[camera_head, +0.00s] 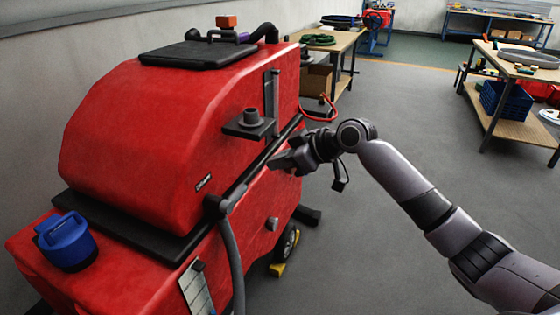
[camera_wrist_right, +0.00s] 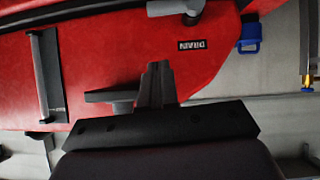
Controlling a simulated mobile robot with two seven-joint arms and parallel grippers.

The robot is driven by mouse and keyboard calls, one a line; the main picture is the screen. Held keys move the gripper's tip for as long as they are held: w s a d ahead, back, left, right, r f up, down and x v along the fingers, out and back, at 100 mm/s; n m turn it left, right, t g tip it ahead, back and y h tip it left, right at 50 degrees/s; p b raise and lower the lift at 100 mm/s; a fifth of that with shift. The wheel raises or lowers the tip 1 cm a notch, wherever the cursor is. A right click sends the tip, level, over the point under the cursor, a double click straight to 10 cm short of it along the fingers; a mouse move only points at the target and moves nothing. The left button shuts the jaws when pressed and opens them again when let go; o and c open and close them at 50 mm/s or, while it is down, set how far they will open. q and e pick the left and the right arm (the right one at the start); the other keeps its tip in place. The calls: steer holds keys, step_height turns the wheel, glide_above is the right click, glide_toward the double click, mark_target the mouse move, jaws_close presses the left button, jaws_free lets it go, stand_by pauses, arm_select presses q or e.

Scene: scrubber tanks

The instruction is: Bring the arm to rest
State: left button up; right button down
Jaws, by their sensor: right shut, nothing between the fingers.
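My right arm reaches in from the lower right of the head view. Its gripper (camera_head: 280,160) is shut and empty, beside the right side of the red scrubber machine (camera_head: 150,120). In the right wrist view my gripper's fingers (camera_wrist_right: 157,80) are together, with the red body of the scrubber (camera_wrist_right: 100,50) behind them. I cannot tell whether the fingertips touch the machine. My left gripper is not in view.
A small black shelf with a cup-like fitting (camera_head: 249,122) sticks out near my gripper. A grey hose (camera_head: 232,255) hangs from the scrubber, and a blue cap (camera_head: 66,240) sits at its lower left. Workbenches (camera_head: 525,68) stand behind; the grey floor (camera_head: 400,120) is open.

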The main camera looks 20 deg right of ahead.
steer(key=shift+s+d+r, duration=0.1)
stand_by(0.5)
steer(key=s+a+f+m+t+h+p, duration=0.1)
steer(key=s+a+f+m, duration=0.1)
steer(key=s+f, duration=0.6)
steer(key=s+a+f+m+h+p, duration=0.15)
steer(key=s+f, duration=0.25)
steer(key=f, duration=0.7)
steer(key=s+f+m+h, duration=0.1)
steer(key=s+f, duration=0.2)
steer(key=s, duration=0.6)
steer(key=s+d+f+m+t+h, duration=0.1)
steer(key=s+f+m, duration=0.1)
steer(key=s, duration=0.7)
steer(key=shift+s+d+f+h, duration=0.25)
steer(key=shift+s+f+h, duration=0.1)
steer(key=shift+f, duration=0.35)
steer(key=shift+m, duration=0.25)
